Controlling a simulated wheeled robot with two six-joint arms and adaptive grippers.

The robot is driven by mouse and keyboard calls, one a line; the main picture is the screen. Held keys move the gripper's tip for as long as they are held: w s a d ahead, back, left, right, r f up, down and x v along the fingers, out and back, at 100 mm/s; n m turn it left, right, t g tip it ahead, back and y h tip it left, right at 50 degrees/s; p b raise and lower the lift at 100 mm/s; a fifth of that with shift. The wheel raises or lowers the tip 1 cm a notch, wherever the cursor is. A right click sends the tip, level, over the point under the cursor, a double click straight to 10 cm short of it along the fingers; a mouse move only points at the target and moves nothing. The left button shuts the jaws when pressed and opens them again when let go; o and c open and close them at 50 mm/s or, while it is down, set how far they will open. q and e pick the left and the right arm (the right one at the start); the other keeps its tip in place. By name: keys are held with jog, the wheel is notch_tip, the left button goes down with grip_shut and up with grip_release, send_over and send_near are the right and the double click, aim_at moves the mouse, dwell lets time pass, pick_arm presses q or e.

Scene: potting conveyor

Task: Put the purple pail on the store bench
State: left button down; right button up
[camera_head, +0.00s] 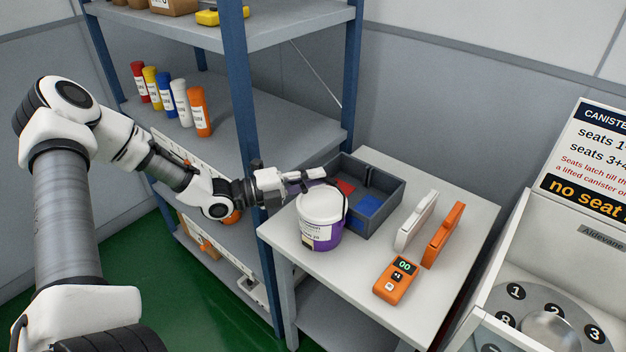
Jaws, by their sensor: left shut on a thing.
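The purple pail (327,238) has a white lid and a white label around its side. It is upright over the left part of the light grey bench (347,272), and I cannot tell whether its base touches the top. My left gripper (305,181) reaches in from the left at the pail's top and is shut on it. The exact grip at the rim or handle is partly hidden. My right gripper is out of view.
A dark grey divided bin (390,207) stands right behind the pail. A white case (416,220), an orange case (443,235) and an orange meter (396,281) occupy the bench's right side. A blue-posted shelf (237,80) with several bottles is left. A numbered carousel (530,302) is right.

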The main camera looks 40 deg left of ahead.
pick_arm(q)
jog(key=shift+s+r, duration=0.1)
jog(key=c, duration=1.2)
grip_release()
jog(key=shift+o, duration=0.2)
jog(key=shift+s+a+r, duration=0.1)
jog(key=shift+s+a, duration=0.05)
jog(key=shift+s, duration=0.05)
jog(key=p+v, duration=1.1)
jog(key=shift+s, duration=0.25)
